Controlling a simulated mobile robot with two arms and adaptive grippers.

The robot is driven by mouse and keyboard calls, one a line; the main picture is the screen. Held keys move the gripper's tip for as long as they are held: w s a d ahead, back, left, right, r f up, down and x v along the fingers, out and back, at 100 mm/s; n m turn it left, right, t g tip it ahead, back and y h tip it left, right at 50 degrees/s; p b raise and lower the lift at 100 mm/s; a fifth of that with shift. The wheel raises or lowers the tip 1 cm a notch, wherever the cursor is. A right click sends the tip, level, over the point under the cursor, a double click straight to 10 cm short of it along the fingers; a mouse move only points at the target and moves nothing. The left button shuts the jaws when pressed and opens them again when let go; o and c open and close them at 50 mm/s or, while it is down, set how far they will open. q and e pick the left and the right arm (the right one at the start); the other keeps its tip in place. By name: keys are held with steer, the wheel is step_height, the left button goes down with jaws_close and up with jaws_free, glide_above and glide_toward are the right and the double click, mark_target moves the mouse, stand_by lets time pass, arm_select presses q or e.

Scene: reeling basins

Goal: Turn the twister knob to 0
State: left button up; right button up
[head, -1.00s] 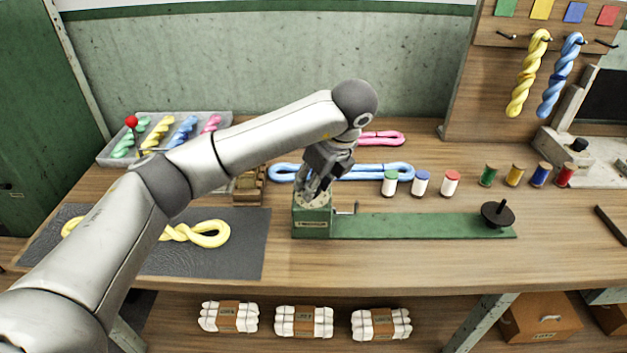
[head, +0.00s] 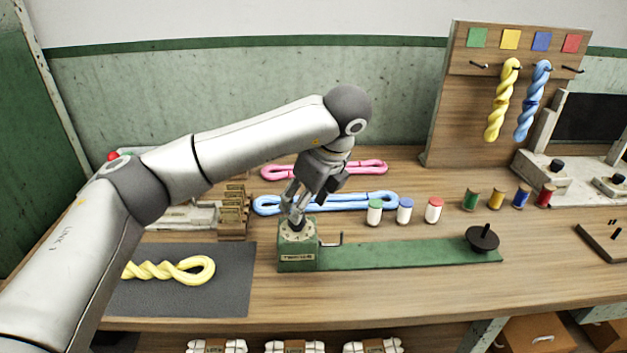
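The twister (head: 297,263) is a green box with a label on its front and a long green base running right. A pale round dial with marks (head: 285,236) is on its top, and a dark knob stands at the dial's middle. My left gripper (head: 298,212) points down right at the knob from above. Its fingers cover much of the knob, so I cannot tell whether they grip it or which mark it points to. My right gripper is not in view.
A small crank (head: 332,240) and a black spindle disc (head: 482,238) sit on the twister. Blue (head: 365,202) and pink skeins (head: 370,167) lie behind it, with several capped jars and thread spools to the right. A yellow skein (head: 190,269) lies on the grey mat (head: 225,300).

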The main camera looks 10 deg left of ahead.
arm_select(q)
steer(key=v, duration=0.6)
steer(key=shift+d+r, duration=0.2)
steer(key=shift+r, duration=0.15)
